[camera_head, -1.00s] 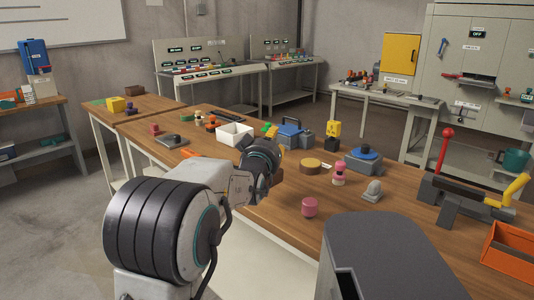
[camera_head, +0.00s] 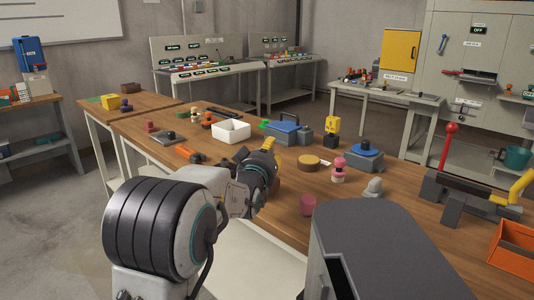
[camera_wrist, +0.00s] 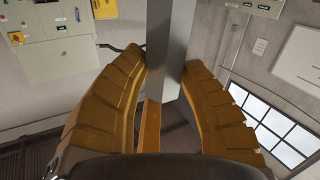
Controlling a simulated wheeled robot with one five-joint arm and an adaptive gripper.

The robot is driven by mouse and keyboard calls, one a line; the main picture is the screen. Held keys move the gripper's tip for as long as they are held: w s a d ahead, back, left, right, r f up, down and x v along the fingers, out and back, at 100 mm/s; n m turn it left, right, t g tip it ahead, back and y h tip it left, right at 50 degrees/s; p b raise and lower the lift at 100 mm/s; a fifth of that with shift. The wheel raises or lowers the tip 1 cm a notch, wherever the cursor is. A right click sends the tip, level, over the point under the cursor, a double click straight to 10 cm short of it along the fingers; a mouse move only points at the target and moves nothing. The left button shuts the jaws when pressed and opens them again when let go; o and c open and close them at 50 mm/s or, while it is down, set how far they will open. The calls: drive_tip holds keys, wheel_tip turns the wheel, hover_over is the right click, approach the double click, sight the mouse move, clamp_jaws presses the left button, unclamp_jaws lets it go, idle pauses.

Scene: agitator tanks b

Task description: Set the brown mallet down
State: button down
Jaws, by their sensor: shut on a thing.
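My gripper (camera_head: 270,145) is over the near edge of the wooden workbench (camera_head: 285,205) in the head view, its yellow fingers partly hidden by the wrist. In the wrist view, my gripper's two ribbed yellow fingers (camera_wrist: 165,85) are closed in around a held thing. A narrow brown piece, which looks like part of the brown mallet (camera_wrist: 150,127), shows between them, with a grey upright bar beyond. I cannot tell whether that bar belongs to the mallet. The mallet's full shape and its contact with the bench are hidden.
An orange bin (camera_head: 512,247) is at right. Bare wood lies between them.

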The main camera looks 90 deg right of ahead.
drive_tip(key=c, duration=0.9)
unclamp_jaws()
drive_tip(key=shift+o, duration=0.2)
drive_tip(key=shift+a, duration=0.1)
drive_tip(key=v, duration=1.2)
drive_tip(key=shift+b, duration=0.4)
drive_tip(key=shift+w, duration=0.1)
